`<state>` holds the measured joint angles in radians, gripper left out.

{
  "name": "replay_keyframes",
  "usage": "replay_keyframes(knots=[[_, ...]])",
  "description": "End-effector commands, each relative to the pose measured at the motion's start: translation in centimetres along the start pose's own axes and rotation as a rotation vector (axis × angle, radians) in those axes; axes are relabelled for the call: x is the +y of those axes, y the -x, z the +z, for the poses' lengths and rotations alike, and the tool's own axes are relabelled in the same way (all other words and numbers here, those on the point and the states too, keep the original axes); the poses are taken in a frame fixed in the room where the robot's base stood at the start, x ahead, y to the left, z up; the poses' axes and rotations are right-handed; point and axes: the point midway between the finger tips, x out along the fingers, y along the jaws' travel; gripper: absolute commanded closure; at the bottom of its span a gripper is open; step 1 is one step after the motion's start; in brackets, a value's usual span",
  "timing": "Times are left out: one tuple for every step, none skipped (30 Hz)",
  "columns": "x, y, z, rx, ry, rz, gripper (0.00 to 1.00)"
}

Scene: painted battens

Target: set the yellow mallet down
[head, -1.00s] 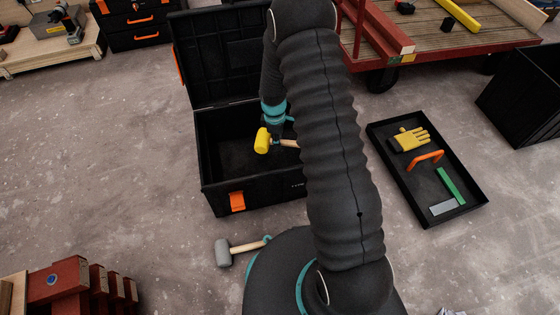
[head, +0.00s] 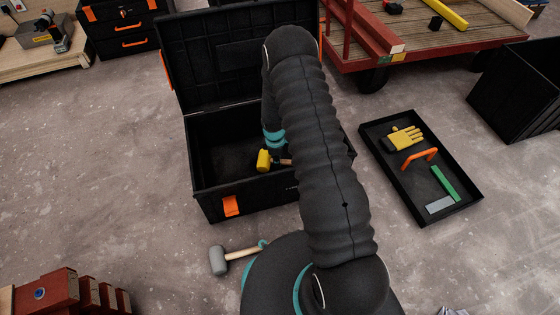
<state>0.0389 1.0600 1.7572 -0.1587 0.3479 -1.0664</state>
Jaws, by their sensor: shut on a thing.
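The yellow mallet (head: 263,160) is inside the open black toolbox (head: 262,200), behind its front wall, with its head to the left and its wooden handle running right. My gripper (head: 285,157) is shut on the mallet's handle, low in the box. My arm hides the fingertips and the far end of the handle. I cannot tell whether the mallet touches the box floor.
The toolbox lid stands open at the back. A grey-headed mallet (head: 219,260) lies on the floor in front. A red-framed cart (head: 385,60) stands behind.

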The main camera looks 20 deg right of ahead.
Motion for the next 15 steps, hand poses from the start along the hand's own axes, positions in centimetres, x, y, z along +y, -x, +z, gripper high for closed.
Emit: replay_keyframes(knots=[[0.5,-0.1,0.8,0.000,-0.003,0.000,1.00],[0.7,-0.1,1.2,0.000,-0.003,0.000,1.00],[0.5,-0.9,1.0,-0.001,0.001,-0.002,1.00],[0.5,-1.1,0.9,0.000,0.001,-0.002,1.00],[0.5,-1.2,0.8,0.000,0.002,0.000,1.00],[0.6,-1.3,0.8,0.000,0.002,0.001,1.00],[0.6,-1.2,0.8,0.001,0.002,0.001,1.00],[0.6,-1.2,0.8,0.001,0.002,0.001,1.00],[0.6,-1.2,0.8,0.001,0.001,0.001,1.00],[0.6,-1.2,0.8,0.001,0.001,0.001,1.00],[0.6,-1.2,0.8,0.001,0.001,0.001,1.00],[0.6,-1.2,0.8,0.001,0.001,0.001,1.00],[0.6,-1.3,0.8,0.000,0.001,0.001,1.00],[0.6,-1.4,0.8,0.000,0.001,0.001,1.00],[0.6,-1.5,0.8,0.000,0.001,0.001,1.00]])
